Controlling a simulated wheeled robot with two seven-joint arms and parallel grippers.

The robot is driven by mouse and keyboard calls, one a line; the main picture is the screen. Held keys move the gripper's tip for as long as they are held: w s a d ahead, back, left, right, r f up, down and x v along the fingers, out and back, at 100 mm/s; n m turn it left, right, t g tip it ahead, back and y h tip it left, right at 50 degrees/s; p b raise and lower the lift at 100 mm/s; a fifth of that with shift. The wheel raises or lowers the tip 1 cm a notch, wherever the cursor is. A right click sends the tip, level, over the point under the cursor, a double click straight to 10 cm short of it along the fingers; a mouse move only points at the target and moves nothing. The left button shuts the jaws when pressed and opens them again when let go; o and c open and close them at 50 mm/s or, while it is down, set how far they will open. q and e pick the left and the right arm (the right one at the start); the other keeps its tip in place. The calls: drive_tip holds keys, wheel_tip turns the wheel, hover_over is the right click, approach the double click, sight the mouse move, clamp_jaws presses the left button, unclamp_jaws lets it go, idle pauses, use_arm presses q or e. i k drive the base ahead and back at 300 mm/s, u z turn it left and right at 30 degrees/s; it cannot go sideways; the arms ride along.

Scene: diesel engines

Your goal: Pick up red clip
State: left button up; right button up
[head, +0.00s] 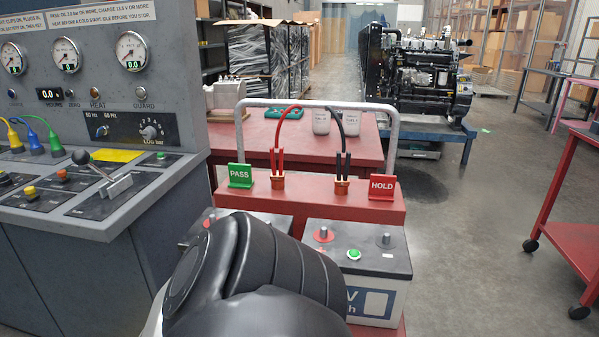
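The red clip (278,163) stands upright with its lower end in a small copper-coloured holder on the red cart's shelf, and a red cable loops from its top. The black clip (343,166) stands the same way to its right, on a black cable. One of my arms, black and bulky, fills the bottom middle of the head view, in front of the shelf. Neither gripper shows, so I cannot tell where they are relative to the red clip.
A green PASS sign (240,175) and a red HOLD sign (382,188) flank the clips. A battery (376,264) with red and grey posts sits below, partly behind my arm. A grey control console (95,215) stands at left. Floor at right is open before a red trolley (576,240).

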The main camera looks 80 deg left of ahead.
sight(280, 175)
drive_tip(key=u, duration=2.7)
